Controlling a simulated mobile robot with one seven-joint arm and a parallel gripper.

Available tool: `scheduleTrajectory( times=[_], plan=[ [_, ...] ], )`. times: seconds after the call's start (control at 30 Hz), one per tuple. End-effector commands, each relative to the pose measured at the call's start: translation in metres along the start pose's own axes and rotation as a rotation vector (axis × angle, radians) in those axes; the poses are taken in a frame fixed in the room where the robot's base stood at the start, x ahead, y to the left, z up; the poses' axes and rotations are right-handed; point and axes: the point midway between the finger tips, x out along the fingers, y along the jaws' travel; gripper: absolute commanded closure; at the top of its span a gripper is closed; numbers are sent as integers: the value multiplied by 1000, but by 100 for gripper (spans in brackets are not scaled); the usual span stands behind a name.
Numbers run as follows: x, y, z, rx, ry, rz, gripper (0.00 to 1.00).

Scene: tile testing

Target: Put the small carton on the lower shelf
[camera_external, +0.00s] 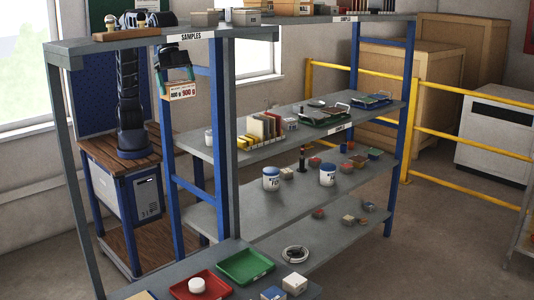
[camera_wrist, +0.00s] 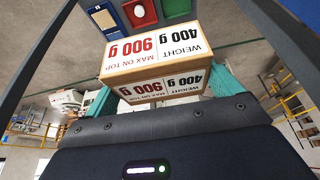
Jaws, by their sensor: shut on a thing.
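In the wrist view the carton (camera_wrist: 155,52) sits between the teal fingers of my gripper (camera_wrist: 158,90), label toward the camera. The lower shelf (camera_external: 205,262) is a grey board at the front bottom, with its left part cut off or hidden by the frame and post.
On the lower shelf stand a red tray (camera_external: 222,290) with a white round thing, a green tray (camera_external: 262,270) and small boxes (camera_external: 294,283). A blue post (camera_external: 222,150) and grey posts (camera_external: 68,170) frame the opening. The middle shelf (camera_external: 190,142) holds plates and trays.

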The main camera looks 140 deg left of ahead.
Motion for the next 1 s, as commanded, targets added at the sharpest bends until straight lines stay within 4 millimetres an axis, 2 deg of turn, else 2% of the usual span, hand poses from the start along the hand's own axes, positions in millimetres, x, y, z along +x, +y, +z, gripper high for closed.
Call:
scheduleTrajectory(
  times=[0.03, 0.33, 0.7, 0.9, 1.0],
  plan=[
    [23, 5, -2, 0, -4, -1, 45],
    [150, 33, -3, -10, -5, -5, 45],
    [305, 58, 20, -25, -3, -14, 45],
    [372, 68, 39, -31, 1, -18, 45],
    [394, 70, 46, -34, 3, -20, 45]
  ],
)
